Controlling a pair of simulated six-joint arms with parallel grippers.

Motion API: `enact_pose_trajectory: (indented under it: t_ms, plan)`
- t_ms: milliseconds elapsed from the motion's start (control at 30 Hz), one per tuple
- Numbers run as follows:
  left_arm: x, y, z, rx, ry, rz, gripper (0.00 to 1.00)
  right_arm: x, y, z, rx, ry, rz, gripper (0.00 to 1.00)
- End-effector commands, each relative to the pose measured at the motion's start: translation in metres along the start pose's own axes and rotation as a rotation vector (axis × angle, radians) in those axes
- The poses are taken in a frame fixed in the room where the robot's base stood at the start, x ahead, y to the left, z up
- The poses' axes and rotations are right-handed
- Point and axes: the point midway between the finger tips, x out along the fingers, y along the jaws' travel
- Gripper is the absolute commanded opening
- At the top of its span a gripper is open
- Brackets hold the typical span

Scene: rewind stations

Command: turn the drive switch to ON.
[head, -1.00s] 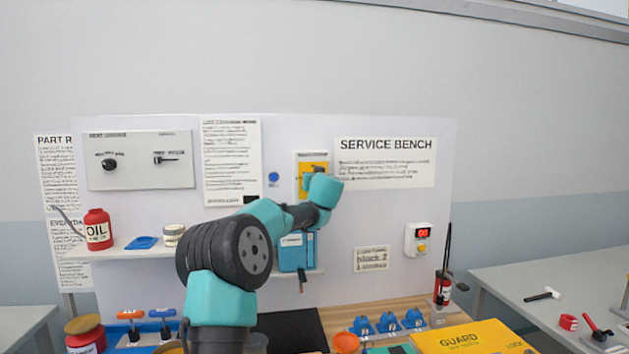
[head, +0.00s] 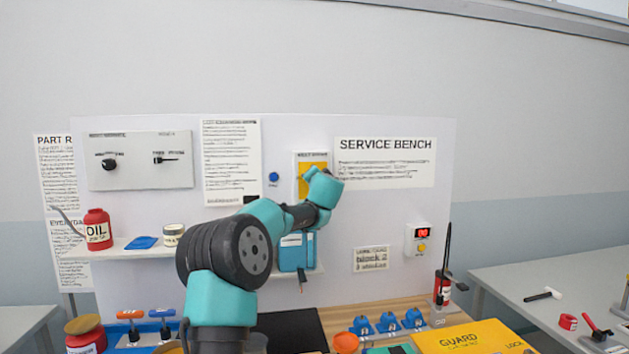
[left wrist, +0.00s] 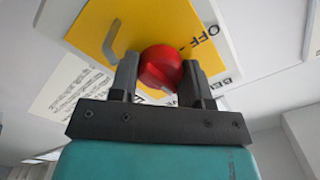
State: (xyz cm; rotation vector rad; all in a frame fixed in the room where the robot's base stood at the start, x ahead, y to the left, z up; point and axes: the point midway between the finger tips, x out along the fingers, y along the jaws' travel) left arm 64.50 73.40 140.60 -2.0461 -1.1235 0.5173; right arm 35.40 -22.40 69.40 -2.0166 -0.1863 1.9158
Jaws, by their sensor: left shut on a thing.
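The drive switch is a red round knob (left wrist: 160,67) on a yellow plate (left wrist: 205,20) in the left wrist view. The word OFF is printed on the plate beside the knob. A metal hasp-like loop (left wrist: 112,42) is also on the plate. My left gripper (left wrist: 157,75) is shut on the red knob, one finger on each side. In the head view the yellow plate (head: 303,177) shows on the back panel, and my left arm's end hides the knob. My right gripper is not in view.
A blue button (head: 273,177) is left of the switch plate. A blue box (head: 293,253) sits on a shelf below my left arm. The panel around the switch is otherwise flat.

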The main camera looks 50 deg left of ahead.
Motion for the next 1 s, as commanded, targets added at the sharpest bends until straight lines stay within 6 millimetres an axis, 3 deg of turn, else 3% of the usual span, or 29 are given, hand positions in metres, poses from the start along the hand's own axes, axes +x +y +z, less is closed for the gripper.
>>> enact_pose_trajectory:
  t_ms: [567, 600, 833, 1000]
  plan:
    - [0.0, 0.0006, 0.0002, 0.052, 0.0, 0.001, 0.2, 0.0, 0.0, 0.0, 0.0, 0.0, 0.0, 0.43]
    - [0.0, 0.0006, 0.0002, 0.052, 0.0, 0.001, 0.45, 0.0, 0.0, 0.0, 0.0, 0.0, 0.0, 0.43]
    - [0.0, 0.0004, 0.0001, 0.051, 0.0, 0.0, 0.67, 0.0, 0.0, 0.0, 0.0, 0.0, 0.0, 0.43]
    - [0.0, 0.0002, 0.0001, 0.05, 0.0, 0.0, 0.69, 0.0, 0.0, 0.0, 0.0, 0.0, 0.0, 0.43]
